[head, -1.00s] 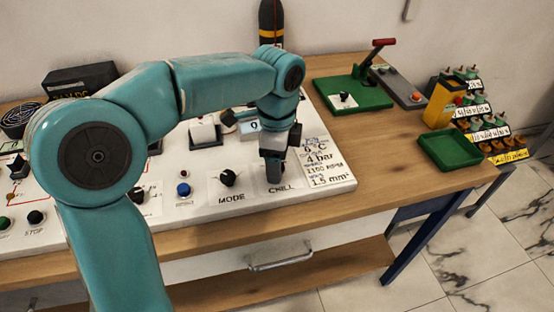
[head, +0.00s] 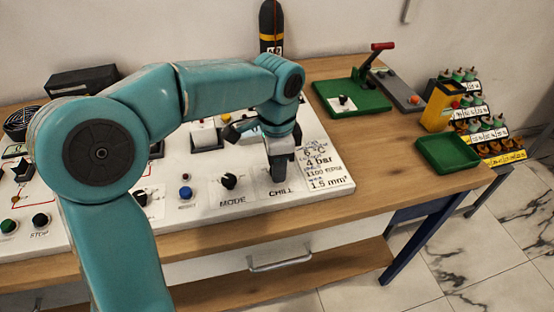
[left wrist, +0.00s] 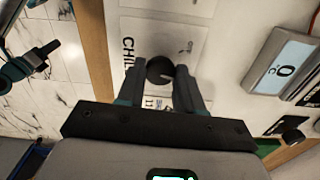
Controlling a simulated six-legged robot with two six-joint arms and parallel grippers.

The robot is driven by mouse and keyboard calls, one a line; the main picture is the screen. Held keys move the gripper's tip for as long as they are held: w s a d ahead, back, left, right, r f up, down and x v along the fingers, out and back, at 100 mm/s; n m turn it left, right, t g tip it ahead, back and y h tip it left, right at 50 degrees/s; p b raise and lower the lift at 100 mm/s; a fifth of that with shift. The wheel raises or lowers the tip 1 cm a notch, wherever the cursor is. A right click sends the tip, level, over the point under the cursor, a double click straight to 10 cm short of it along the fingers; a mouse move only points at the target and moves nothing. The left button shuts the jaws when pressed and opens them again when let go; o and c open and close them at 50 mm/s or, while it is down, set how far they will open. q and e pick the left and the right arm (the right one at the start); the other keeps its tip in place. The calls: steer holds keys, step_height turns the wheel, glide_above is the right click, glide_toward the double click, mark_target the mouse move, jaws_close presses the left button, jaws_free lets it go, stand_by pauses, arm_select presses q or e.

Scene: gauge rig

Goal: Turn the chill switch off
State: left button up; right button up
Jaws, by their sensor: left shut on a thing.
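My left gripper (head: 278,172) points down at the right end of the white panel (head: 340,178), over the CHILL label. In the left wrist view its two fingers (left wrist: 160,88) stand on either side of the round black chill switch (left wrist: 160,69) and are shut on it. A light pointer line shows on the knob.
The black MODE knob (head: 229,181) and a blue button (head: 185,192) lie left of the gripper. A display (left wrist: 279,62) reads 0 °C in the left wrist view. A green base with a red-handled lever (head: 352,95) and a green tray (head: 448,153) stand to the right.

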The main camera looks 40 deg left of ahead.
arm_select(q)
steer(key=n+p, duration=0.1)
steer(key=n, duration=0.3)
steer(key=shift+n, duration=0.3)
steer(key=shift+n+p, duration=0.4)
steer(key=shift+n, duration=2.1)
steer(key=o, duration=1)
steer(key=shift+o, duration=0.2)
steer(key=shift+r, duration=0.1)
step_height(320, 180, up, 16)
steer(key=p, duration=0.3)
